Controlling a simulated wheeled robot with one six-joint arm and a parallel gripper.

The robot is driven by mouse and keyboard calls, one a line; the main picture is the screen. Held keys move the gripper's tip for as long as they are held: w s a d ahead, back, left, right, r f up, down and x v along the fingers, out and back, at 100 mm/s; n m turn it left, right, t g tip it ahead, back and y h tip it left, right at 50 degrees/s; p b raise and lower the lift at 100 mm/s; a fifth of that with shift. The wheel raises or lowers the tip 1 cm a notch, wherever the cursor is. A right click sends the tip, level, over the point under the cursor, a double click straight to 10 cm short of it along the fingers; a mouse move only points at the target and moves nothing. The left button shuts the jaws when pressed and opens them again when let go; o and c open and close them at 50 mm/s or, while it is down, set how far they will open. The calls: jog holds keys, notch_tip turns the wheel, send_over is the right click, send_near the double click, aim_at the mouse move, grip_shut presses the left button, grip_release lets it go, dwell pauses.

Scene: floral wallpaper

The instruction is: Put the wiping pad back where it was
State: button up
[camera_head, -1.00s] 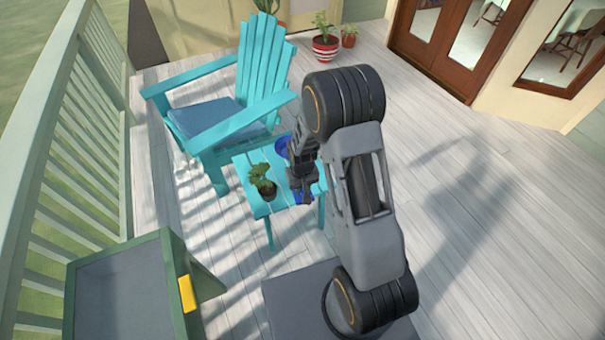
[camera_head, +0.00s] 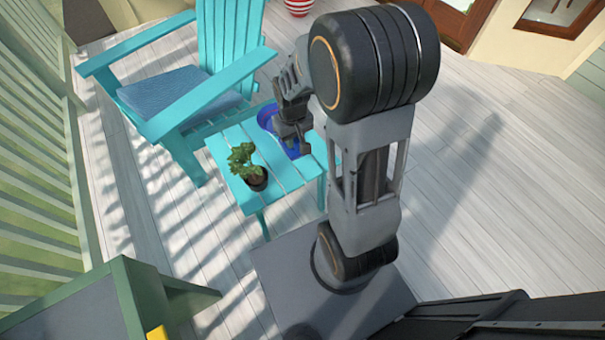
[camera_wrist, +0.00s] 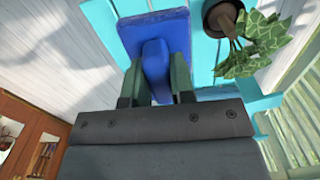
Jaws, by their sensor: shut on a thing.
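The wiping pad is a blue rectangular pad (camera_wrist: 178,28) with a raised blue handle. My gripper (camera_wrist: 155,88) is shut on the handle, one finger on each side. In the head view my gripper (camera_head: 300,140) is over the right part of the turquoise side table (camera_head: 228,158), and a bit of the blue pad (camera_head: 291,152) shows beneath it. I cannot tell whether the pad touches the table top or is just above it. A round blue dish (camera_head: 266,116) is partly hidden behind my gripper at the table's back.
A potted plant (camera_head: 247,166) stands on the table left of the pad. A turquoise armchair (camera_head: 190,100) with a blue cushion is behind. A green-framed box (camera_head: 130,300) with a yellow item (camera_head: 156,333) is at lower left. The deck to the right is open.

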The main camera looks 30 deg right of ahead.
jog(key=s+d+f+b, duration=0.2)
jog(key=s+f+b, duration=0.55)
jog(key=b, duration=0.55)
jog(key=shift+n, duration=0.3)
jog(key=w+d+f+b, duration=0.1)
jog(key=w+f, duration=0.2)
jog(key=w, duration=0.1)
jog(key=w+d+f+b, duration=0.1)
jog(key=w+f+b, duration=0.1)
jog(key=w+f, duration=0.1)
jog(key=w+d+f+b, duration=0.2)
jog(key=w+f, duration=0.1)
jog(key=w, duration=0.3)
jog(key=shift+f, duration=0.2)
jog(key=shift+w+f+b, duration=0.25)
jog(key=shift+f+b, duration=0.1)
jog(key=shift+f, duration=0.05)
jog(key=shift+w+d+f+b, duration=0.1)
jog(key=shift+f+b, duration=0.45)
jog(key=shift+f, duration=1)
jog(key=shift+f, duration=0.2)
jog(key=o, duration=0.9)
